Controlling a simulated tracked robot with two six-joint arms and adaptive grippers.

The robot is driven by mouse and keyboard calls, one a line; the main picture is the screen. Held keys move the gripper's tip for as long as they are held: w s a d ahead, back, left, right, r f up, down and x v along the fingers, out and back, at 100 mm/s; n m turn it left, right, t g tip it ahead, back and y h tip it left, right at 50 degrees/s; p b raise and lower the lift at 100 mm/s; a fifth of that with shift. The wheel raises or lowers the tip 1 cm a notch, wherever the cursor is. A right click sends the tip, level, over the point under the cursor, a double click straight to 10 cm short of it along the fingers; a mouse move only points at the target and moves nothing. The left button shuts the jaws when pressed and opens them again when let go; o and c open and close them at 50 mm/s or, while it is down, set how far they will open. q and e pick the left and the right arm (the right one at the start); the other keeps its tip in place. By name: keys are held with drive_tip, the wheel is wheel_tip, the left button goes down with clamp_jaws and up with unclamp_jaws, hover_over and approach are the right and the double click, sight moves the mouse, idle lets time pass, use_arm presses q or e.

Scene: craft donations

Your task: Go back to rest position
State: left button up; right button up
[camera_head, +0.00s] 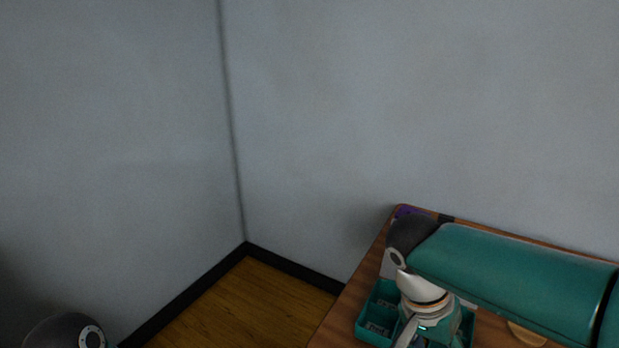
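My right arm reaches in from the right over a wooden table. Its gripper (410,338) points down in front of or over a teal compartment box (363,326). The fingers are small and cut by the bottom edge, so I cannot tell whether they are open or shut or hold anything. Only a dark grey joint of my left arm shows at the bottom left. My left gripper is out of view.
The wooden table (349,300) fills the bottom right. A purple item (408,211) and a dark item (446,218) lie at its back edge. A round light-wood piece (527,336) shows partly under my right arm. Bare floor (240,310) lies left of the table; grey walls meet behind.

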drive_tip(key=s+d+f+g+p, duration=0.4)
drive_tip(key=s+f+g+p, duration=0.1)
drive_tip(key=f, duration=0.4)
drive_tip(key=s+a+f+n+y+p, duration=0.2)
drive_tip(key=s+a+f+y+p, duration=0.35)
drive_tip(key=s+f, duration=0.7)
drive_tip(key=a+f+n+t+y+b, duration=0.1)
drive_tip(key=a+f+t+y, duration=0.15)
drive_tip(key=a+f, duration=0.3)
drive_tip(key=w+f+n+t, duration=0.1)
drive_tip(key=w+n+t, duration=0.2)
drive_tip(key=w, duration=0.4)
drive_tip(key=shift+a+n+t, duration=0.3)
drive_tip(key=shift+a+t, duration=0.05)
drive_tip(key=shift+t, duration=0.3)
drive_tip(key=shift+w, duration=0.1)
